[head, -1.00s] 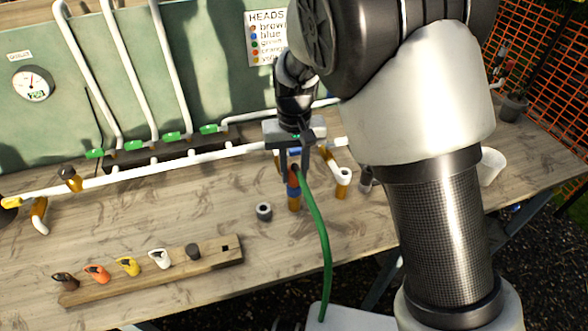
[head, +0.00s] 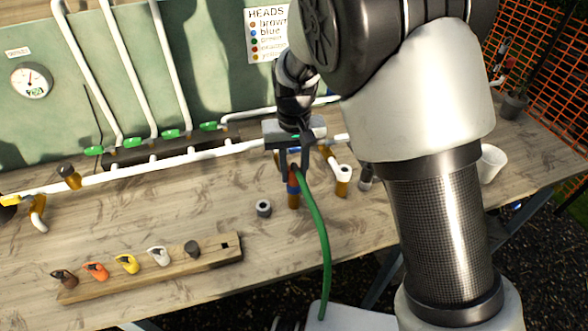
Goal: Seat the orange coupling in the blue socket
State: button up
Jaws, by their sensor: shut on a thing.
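My gripper (head: 293,170) points down over the middle of the bench. It is shut on the orange coupling (head: 293,179), whose small red-orange part shows between the fingers. A green hose (head: 318,230) runs from the coupling and curves down past the bench's front edge. The blue socket (head: 293,188) is a blue ring on top of an upright brass-coloured stub (head: 294,201), right below the fingers. The coupling's lower end is at the socket's mouth. The fingers partly hide it, and I cannot tell how deep it is.
A wooden rack (head: 150,270) with several coloured heads lies at front left. A grey ring (head: 263,208) lies left of the stub. A white-topped brass fitting (head: 343,180) stands close on the right. A white pipe (head: 150,167) crosses behind. A white cup (head: 491,163) stands at right.

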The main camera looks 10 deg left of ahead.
jog(key=shift+f, duration=0.15)
jog(key=o, duration=1.1)
jog(key=shift+o, duration=0.2)
notch_tip(320, 180, up, 17)
jog(key=s+d+r+m+t+y+p, duration=0.1)
jog(key=s+d+r, duration=0.1)
jog(key=d+r, duration=0.35)
jog(key=s+d+r+m+t+p, duration=0.1)
jog(key=s+d+r, duration=0.2)
jog(key=d, duration=0.6)
jog(key=s+d+m+t+h+p, duration=0.1)
jog(key=s+d+m+t+p, duration=0.1)
jog(key=s+d, duration=1)
jog(key=shift+s+d+m+t, duration=0.2)
jog(key=shift+d+m+t, duration=0.15)
jog(key=shift+t, duration=0.45)
